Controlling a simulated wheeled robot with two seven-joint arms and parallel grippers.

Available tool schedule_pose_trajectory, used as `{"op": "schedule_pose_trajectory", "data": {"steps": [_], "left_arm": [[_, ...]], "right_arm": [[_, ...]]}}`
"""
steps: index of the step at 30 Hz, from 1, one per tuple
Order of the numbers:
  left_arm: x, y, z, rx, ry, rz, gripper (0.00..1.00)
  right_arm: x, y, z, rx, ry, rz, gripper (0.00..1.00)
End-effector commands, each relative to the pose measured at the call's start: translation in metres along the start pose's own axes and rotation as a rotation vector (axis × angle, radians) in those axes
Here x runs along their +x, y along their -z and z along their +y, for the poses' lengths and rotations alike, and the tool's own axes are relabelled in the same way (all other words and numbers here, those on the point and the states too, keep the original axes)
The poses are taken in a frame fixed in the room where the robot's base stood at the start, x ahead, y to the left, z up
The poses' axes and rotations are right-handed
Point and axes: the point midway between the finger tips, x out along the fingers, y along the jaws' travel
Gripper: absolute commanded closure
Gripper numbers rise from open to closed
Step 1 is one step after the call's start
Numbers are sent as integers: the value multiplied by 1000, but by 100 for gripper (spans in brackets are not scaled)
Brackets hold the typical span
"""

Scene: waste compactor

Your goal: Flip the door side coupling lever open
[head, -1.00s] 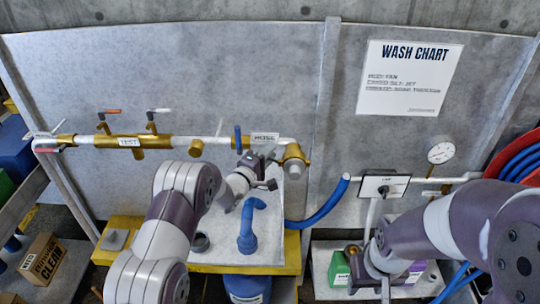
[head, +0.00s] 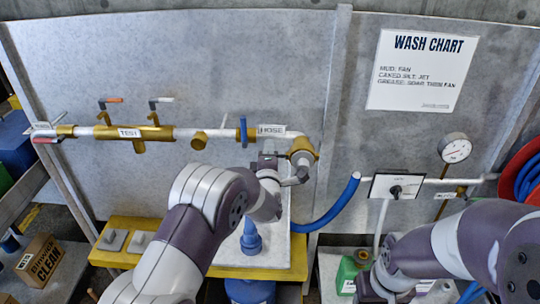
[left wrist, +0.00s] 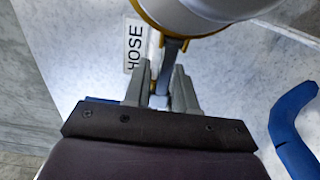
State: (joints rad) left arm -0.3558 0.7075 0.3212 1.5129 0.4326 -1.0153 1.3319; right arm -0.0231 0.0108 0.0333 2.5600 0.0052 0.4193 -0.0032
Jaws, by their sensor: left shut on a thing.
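The coupling (head: 302,152), white with a gold collar, sits at the right end of the wall pipe below the HOSE label (head: 271,131). In the left wrist view, a narrow grey lever (left wrist: 173,50) hangs from the gold-rimmed coupling (left wrist: 205,12). My left gripper (left wrist: 161,88) is shut on this lever, with one finger on each side. The HOSE label (left wrist: 133,44) is just left of the fingers.
A blue hose (head: 330,210) curves at right. Valves with small levers line the pipe (head: 190,132). A yellow bench (head: 125,240) is below.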

Motion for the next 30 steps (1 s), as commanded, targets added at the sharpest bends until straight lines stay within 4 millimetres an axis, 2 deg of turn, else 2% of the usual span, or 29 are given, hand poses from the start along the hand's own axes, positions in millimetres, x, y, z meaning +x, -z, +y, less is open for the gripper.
{"op": "schedule_pose_trajectory", "data": {"steps": [12, 13, 14, 15, 25, 30], "left_arm": [[0, 0, -1, 0, 3, 7, 100], [0, 1, -1, 0, 3, 7, 65], [0, 0, -1, 0, 2, 7, 55], [0, 0, -1, 0, 2, 7, 53], [-5, 0, -2, 0, 2, 6, 53], [-35, -1, -5, 0, 1, 5, 53]], "right_arm": [[1, 0, 0, 0, 0, 0, 53], [1, 0, 0, 0, 0, 0, 53], [1, 0, 0, 0, 0, 0, 53], [1, 0, 0, 0, 0, 0, 53], [4, 0, 0, 0, 0, 0, 53], [20, -2, 0, 0, 0, 0, 53]]}}
